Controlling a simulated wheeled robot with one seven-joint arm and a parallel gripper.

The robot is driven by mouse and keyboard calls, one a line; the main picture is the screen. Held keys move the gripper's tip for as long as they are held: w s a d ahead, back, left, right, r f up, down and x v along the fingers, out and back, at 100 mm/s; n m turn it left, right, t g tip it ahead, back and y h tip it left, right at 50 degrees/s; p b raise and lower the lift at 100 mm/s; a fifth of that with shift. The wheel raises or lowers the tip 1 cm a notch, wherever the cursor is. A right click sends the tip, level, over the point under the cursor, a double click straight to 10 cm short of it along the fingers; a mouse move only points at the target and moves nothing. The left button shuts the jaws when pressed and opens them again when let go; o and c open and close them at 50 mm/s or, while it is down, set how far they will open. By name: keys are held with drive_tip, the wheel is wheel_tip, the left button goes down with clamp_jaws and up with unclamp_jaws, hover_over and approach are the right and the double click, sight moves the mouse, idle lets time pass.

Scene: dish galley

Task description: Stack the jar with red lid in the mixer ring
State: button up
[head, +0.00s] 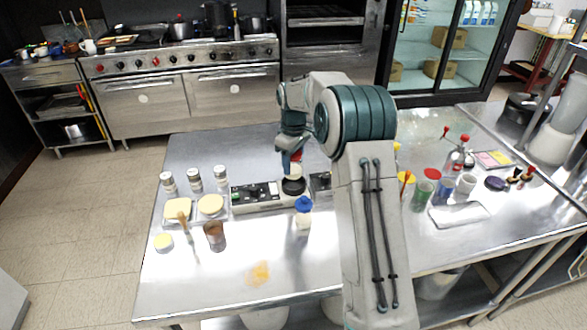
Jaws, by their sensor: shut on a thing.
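The jar with red lid (294,171) is upright in the head view, with a pale body and a bit of red lid showing. My gripper (290,164) is shut on it from above, and the fingers and arm hide part of the lid. The dark mixer ring (293,186) is directly below the jar, on a low steel unit with black panels (257,195). The jar's bottom overlaps the ring's back edge in this view. I cannot tell whether the jar touches the ring or hangs just above it.
A blue-lidded bottle (303,214) stands just in front of the ring. Several shakers (194,180), pale containers (211,205) and a brown cup (214,236) are at left. Cups (424,190) and a white tray (458,215) are at right. The table's front left is mostly clear.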

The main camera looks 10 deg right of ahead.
sight(294, 172)
drive_tip(key=shift+f+p, duration=0.4)
drive_tip(key=shift+f, duration=1.45)
drive_tip(key=shift+f, duration=0.1)
drive_tip(key=shift+f, duration=0.25)
drive_tip(key=o, duration=1.2)
wheel_tip(294, 172, up, 13)
drive_tip(key=shift+s+f+b, duration=0.1)
drive_tip(key=shift+f+b, duration=0.05)
drive_tip(key=shift+b, duration=0.5)
drive_tip(key=s+r+m+t, duration=0.1)
drive_tip(key=s+r+m, duration=0.2)
drive_tip(key=s, duration=1)
drive_tip(key=s+r+m+t, duration=0.1)
drive_tip(key=s+r+m, duration=0.2)
drive_tip(key=s, duration=1)
drive_tip(key=s+f+m, duration=0.1)
drive_tip(key=s, duration=0.2)
drive_tip(key=s+f+m+t, duration=0.1)
drive_tip(key=s+f, duration=0.1)
drive_tip(key=s, duration=0.2)
drive_tip(key=s+f+m, duration=0.1)
drive_tip(key=s, duration=0.3)
drive_tip(key=shift+s+f, duration=0.1)
drive_tip(key=shift+f, duration=0.15)
